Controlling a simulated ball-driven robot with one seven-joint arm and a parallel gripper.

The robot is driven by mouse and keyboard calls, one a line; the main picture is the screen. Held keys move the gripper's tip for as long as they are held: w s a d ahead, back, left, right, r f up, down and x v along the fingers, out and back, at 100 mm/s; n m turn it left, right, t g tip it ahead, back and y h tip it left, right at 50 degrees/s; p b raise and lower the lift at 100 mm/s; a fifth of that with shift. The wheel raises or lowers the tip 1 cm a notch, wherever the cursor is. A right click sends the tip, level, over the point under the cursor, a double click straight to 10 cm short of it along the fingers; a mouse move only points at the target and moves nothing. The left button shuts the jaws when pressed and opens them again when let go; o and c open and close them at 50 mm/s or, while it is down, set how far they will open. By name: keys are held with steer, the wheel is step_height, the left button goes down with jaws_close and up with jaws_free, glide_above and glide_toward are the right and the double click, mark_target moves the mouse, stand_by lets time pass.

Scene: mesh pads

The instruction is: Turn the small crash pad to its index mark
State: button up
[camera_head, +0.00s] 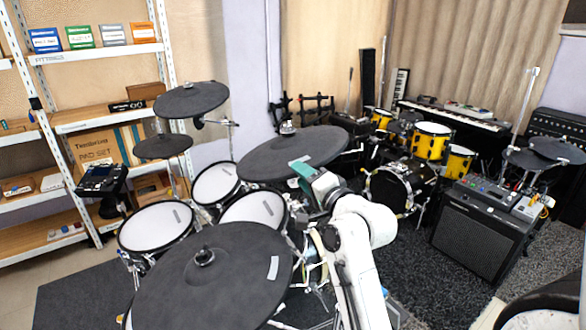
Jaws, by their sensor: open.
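Several round black cymbal pads stand on the drum kit. A wide one (270,146) is mid-picture, a smaller one (192,99) is high at the back left, and the smallest (163,146) sits below that. The nearest and largest in view (170,280) fills the lower left and carries a pale strip (273,267). I cannot tell for certain which is the small crash pad. My gripper (301,167), with teal fingers, is open at the near edge of the middle pad and covers part of that rim. Whether it touches the pad is unclear.
White mesh drum pads (156,228) sit below the cymbals, close to my arm. A black amplifier (475,235) and a yellow drum kit (431,140) stand to the right. Shelves (85,118) line the left wall. Dark carpet is open between kit and amplifier.

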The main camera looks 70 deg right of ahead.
steer(key=shift+x, duration=1.95)
jaws_close()
